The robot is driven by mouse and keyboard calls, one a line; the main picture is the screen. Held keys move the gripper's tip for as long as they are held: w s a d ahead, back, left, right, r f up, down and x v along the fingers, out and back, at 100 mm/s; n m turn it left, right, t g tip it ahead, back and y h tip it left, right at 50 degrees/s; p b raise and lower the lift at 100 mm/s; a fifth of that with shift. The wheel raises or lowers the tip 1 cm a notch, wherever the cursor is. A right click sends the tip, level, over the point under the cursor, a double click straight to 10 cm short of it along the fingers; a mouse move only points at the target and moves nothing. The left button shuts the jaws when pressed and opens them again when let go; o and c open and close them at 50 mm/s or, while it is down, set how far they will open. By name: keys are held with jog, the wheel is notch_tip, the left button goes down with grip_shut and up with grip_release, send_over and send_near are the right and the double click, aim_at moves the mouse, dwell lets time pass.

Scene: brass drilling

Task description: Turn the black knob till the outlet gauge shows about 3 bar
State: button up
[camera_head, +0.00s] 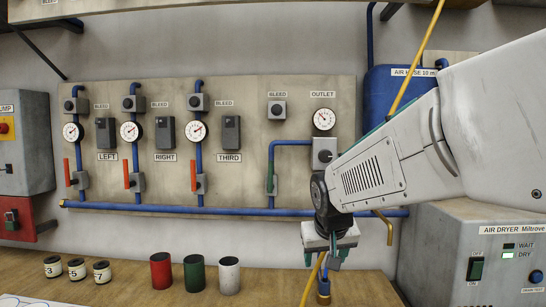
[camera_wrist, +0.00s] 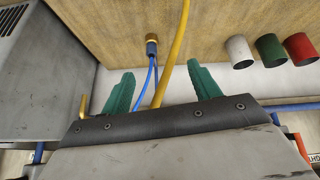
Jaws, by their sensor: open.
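The outlet gauge (camera_head: 323,119) is a round white dial under the OUTLET label at the right of the wall panel; its needle is too small to read. Below it is a grey regulator block (camera_head: 322,145) with a black knob (camera_head: 325,156) on its front, close beside my arm in the picture. My gripper (camera_head: 328,262) hangs low in front of the panel, below the knob and over the wooden bench. In the wrist view its two green fingers (camera_wrist: 162,82) are spread apart with nothing gripped. The knob and gauge are not seen in the wrist view.
A yellow hose (camera_head: 420,55) runs past my arm and close to my gripper. A brass fitting (camera_head: 323,290) stands on the bench (camera_head: 130,280) below it. Red, green and white cups (camera_head: 194,274) stand left. The air dryer (camera_head: 480,260) stands right. Blue pipes (camera_head: 230,210) cross the panel.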

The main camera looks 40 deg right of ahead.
jog(key=w+d+r+m+t+h, duration=0.1)
jog(key=w+d+r+t+h, duration=0.15)
jog(key=d, duration=0.35)
jog(key=w+d+r+m+t+h, duration=0.1)
jog(key=w+d+r, duration=0.15)
jog(key=d, duration=0.35)
jog(key=t+h, duration=0.3)
jog(key=t, duration=0.4)
send_near(327, 157)
jog(key=w, duration=0.1)
jog(key=shift+g, duration=0.25)
jog(key=x, duration=0.8)
jog(key=shift+s+r, duration=0.1)
jog(key=shift+r, duration=0.1)
